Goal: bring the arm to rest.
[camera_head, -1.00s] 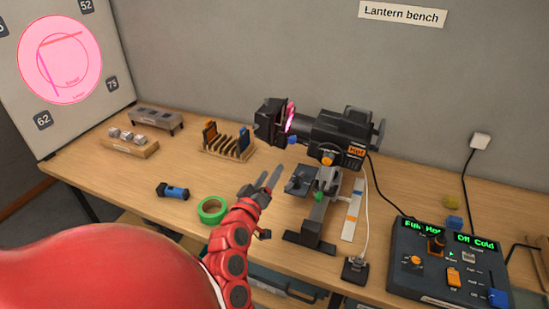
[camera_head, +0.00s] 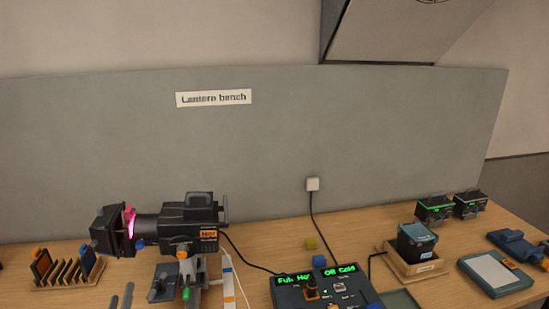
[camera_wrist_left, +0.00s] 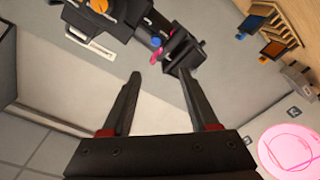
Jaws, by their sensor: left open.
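My left gripper (camera_head: 121,297) shows only as two finger tips at the bottom edge of the head view, in front of the bench. In the left wrist view the gripper (camera_wrist_left: 160,85) is open, with nothing between its two fingers. Beyond the fingers in that view is the black lantern (camera_wrist_left: 185,50), apart from them as far as I can see. In the head view the lantern (camera_head: 190,215) stands on its mount, with a pink glow at its front and an orange "Hot" label. My right gripper is not in view.
The fader desk (camera_head: 325,290) has green displays. A slotted rack (camera_head: 66,285) stands left of the lantern. A dark blue box sits in a wooden tray (camera_head: 440,266), with two small lit units (camera_head: 434,209) behind. A cable runs to a wall plug (camera_head: 312,184).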

